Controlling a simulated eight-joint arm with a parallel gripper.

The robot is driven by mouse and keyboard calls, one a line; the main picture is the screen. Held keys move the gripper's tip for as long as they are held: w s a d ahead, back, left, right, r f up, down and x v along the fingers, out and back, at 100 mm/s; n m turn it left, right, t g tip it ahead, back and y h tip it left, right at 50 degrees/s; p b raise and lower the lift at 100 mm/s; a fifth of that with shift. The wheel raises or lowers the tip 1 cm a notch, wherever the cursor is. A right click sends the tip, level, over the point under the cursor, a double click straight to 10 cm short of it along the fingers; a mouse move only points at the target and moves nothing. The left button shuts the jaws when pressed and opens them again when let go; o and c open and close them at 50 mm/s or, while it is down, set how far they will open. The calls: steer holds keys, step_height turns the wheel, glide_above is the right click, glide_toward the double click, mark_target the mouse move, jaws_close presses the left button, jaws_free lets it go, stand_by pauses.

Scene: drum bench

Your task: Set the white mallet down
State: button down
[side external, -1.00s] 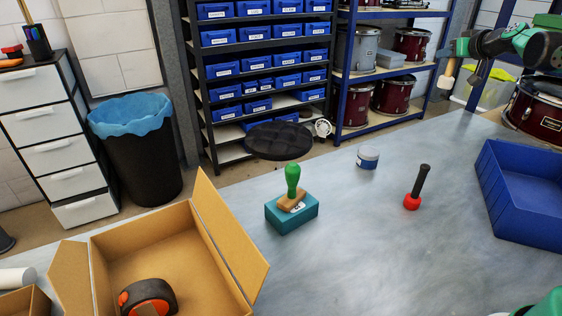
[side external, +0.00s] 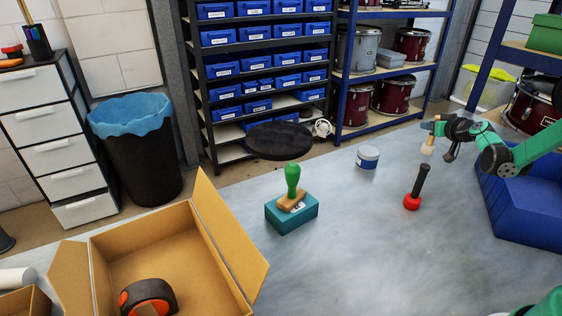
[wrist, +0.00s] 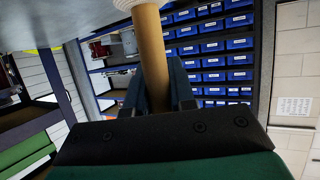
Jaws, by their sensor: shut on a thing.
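The white mallet has a tan wooden handle and a pale head (side external: 427,150). It hangs head down in the air above the far right part of the bench, beyond the red mallet. My gripper (side external: 441,129) is shut on its handle. In the wrist view the handle (wrist: 153,55) runs between my gripper's fingers (wrist: 156,78), and part of the white head shows at the top edge. The grey bench top (side external: 340,230) lies below it.
A red mallet (side external: 412,202) stands upright on its head, near a white-and-blue tin (side external: 367,165). A blue bin (side external: 520,232) is at the right. A teal block (side external: 292,222) bears a green-handled stamp (side external: 292,178). A cardboard box (side external: 215,285) is at front left.

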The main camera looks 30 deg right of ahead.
steer(key=shift+f, duration=0.9)
steer(key=shift+f, duration=0.1)
steer(key=c, duration=0.7)
jaws_free()
steer(key=shift+c, duration=0.2)
